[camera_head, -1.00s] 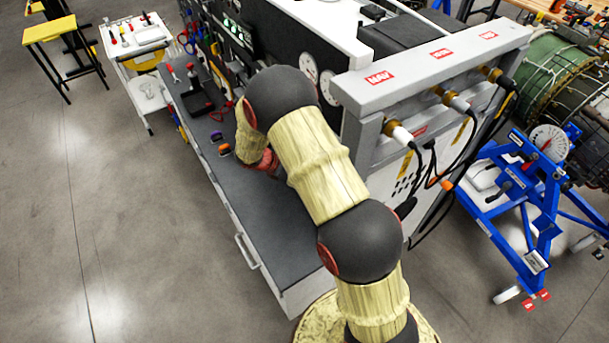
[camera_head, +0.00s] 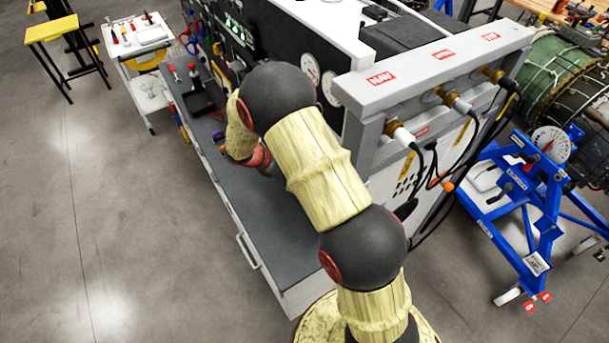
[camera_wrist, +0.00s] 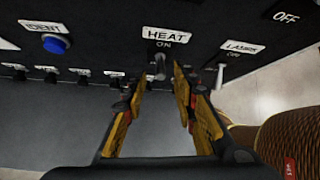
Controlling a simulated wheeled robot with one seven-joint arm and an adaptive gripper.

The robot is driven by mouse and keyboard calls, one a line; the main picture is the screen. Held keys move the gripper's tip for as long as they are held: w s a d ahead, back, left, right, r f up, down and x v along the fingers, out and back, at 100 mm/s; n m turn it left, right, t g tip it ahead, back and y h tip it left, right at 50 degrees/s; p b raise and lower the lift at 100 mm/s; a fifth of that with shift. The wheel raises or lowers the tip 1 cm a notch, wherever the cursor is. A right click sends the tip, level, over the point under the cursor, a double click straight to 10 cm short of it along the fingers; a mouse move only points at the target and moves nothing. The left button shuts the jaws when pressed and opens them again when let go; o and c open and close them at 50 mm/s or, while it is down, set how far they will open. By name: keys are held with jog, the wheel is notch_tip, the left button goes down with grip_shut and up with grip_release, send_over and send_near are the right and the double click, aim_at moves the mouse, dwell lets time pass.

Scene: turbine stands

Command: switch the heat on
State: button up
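In the wrist view the heat switch (camera_wrist: 160,66) is a small metal lever on a black panel, below a white HEAT label (camera_wrist: 166,34) with ON printed under it. The lever points toward the gripper; whether it is on cannot be told. My gripper (camera_wrist: 162,82) is open, its yellow and black fingers pointing at the panel. The fingertips appear to lie on either side of the lever; contact is not clear.
A lever labelled LASERS (camera_wrist: 220,76) is close on the right of the heat switch. A blue IDENT button (camera_wrist: 56,44) is at the left, with a row of smaller switches below. In the head view a dark bench top (camera_head: 262,225) runs under my arm.

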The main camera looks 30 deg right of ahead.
jog(key=v, duration=0.7)
jog(key=shift+a+r, duration=0.3)
jog(key=s+a+r+m+t+y+b, duration=0.2)
jog(key=s+m+b, duration=0.4)
jog(key=s, duration=0.3)
jog(key=s+a+r+m+t+y+b, duration=0.2)
jog(key=s+m+b, duration=0.4)
jog(key=s, duration=0.4)
jog(key=s+a+r+m+t+y+b, duration=0.2)
jog(key=s+a+r+m+y+b, duration=0.1)
jog(key=s+m, duration=0.5)
jog(key=s+a+y+b, duration=0.1)
jog(key=a+b, duration=0.1)
jog(key=b, duration=0.1)
jog(key=shift+s+b, duration=0.3)
jog(key=shift+b, duration=0.05)
